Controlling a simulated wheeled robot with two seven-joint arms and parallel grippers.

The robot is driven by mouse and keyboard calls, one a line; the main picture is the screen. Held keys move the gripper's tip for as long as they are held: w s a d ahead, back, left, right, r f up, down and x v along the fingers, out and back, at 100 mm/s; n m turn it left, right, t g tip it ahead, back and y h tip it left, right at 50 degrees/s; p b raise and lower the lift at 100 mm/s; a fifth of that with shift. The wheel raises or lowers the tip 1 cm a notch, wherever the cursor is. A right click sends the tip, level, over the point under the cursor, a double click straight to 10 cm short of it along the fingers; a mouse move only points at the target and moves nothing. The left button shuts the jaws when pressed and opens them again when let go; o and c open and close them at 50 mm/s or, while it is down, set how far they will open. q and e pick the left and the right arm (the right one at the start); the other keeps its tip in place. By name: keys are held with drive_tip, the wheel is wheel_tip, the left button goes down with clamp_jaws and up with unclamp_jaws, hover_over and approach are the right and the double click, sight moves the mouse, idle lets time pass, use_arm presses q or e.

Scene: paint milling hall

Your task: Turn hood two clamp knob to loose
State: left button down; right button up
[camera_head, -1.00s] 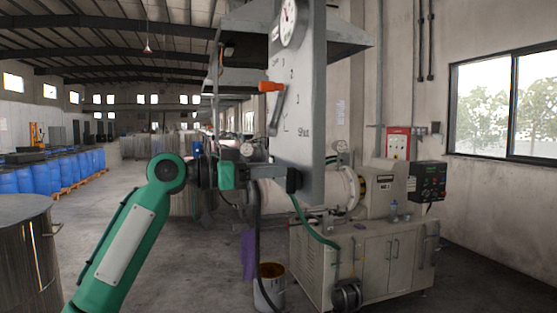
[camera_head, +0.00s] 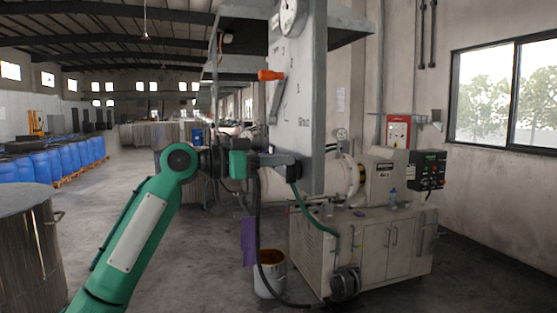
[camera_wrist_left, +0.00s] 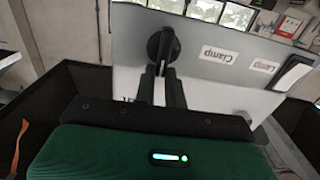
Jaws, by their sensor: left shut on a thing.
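The clamp knob (camera_wrist_left: 163,47) is a round black knob with a raised bar, on a grey panel (camera_wrist_left: 215,65) beside a white "Clamp" label, in the left wrist view. My left gripper (camera_wrist_left: 161,72) is shut on it, its two dark fingers reaching up to the knob's bar. In the head view my left gripper (camera_head: 285,162) is at the lower edge of the tall grey panel (camera_head: 306,100). The knob cannot be made out there. My right gripper is not in view.
An orange-handled lever (camera_head: 271,76) and a dial gauge (camera_head: 290,17) are on the panel above my gripper. Behind stand a mill on a cabinet (camera_head: 362,245) and a paint bucket (camera_head: 269,280). Blue drums (camera_head: 60,165) line the left; floor between is clear.

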use_arm(q)
drive_tip(key=n+p, duration=0.1)
drive_tip(key=n, duration=0.1)
drive_tip(key=w+n+p, duration=0.1)
drive_tip(key=n, duration=0.1)
drive_tip(key=shift+a+n, duration=0.15)
drive_tip(key=shift+n, duration=0.15)
drive_tip(key=shift+w+a+f+n+p, duration=0.15)
drive_tip(key=shift+f+n+p, duration=0.25)
drive_tip(key=shift+n+p, duration=1.2)
drive_tip(key=shift+w+f+n+p, duration=0.3)
drive_tip(key=shift+f+n+p, duration=0.1)
drive_tip(key=shift+n, duration=2.4)
drive_tip(key=shift+w+a+f+n+p, duration=0.15)
drive_tip(key=shift+f+n+p, duration=0.25)
drive_tip(key=shift+n+p, duration=1.2)
drive_tip(key=shift+n+b, duration=0.55)
drive_tip(key=shift+n, duration=0.15)
drive_tip(key=c, duration=1.5)
unclamp_jaws()
drive_tip(key=shift+w, duration=0.1)
drive_tip(key=shift+o, duration=0.2)
